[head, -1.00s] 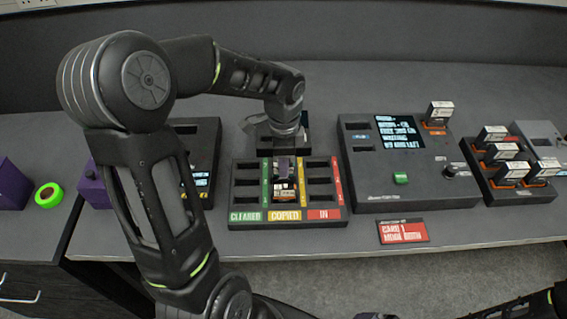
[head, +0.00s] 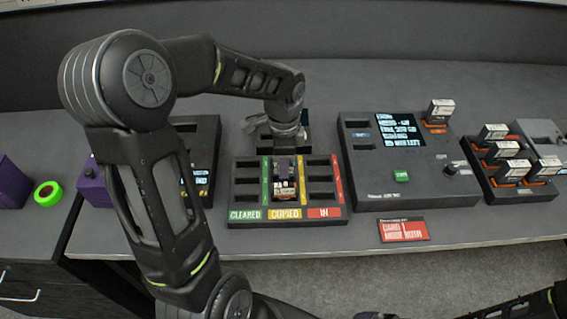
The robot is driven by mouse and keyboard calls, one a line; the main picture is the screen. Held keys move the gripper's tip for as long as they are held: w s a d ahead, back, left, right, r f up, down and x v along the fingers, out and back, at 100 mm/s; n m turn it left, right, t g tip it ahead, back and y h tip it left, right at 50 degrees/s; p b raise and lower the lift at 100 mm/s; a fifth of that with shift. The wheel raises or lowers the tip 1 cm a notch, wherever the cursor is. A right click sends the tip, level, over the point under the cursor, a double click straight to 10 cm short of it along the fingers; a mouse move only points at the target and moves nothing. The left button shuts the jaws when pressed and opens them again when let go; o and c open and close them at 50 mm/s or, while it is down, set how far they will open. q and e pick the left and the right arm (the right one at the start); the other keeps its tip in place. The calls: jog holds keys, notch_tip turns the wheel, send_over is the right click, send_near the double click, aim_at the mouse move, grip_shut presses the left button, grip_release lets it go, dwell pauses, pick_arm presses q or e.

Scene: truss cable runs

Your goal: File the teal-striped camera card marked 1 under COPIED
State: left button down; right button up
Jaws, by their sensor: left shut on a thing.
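My left arm reaches over a dark tray (head: 237,215) with columns labelled CLEARED, COPIED (head: 285,214) and IN. My left gripper (head: 284,172) points down at the COPIED column and is shut on a small card (head: 284,190). The card shows a pale face with dark marks and some orange. The gripper hides its upper part, and I cannot make out its stripe or number. I cannot tell whether it is seated in a slot. My right gripper does not show clearly; only dark arm parts appear at the bottom right.
A grey console (head: 410,185) with a screen and green button stands to the right, with a card (head: 439,111) upright on it. A rack (head: 515,193) of several cards is further right. A red sign (head: 403,229) lies in front. Green tape (head: 48,194) is at left.

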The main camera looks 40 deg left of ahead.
pick_arm(q)
jog(key=shift+f, duration=0.35)
dwell(0.6)
jog(key=c, duration=1)
grip_release()
jog(key=shift+r, duration=0.1)
jog(key=shift+r+p, duration=2.75)
jog(key=shift+r, duration=0.95)
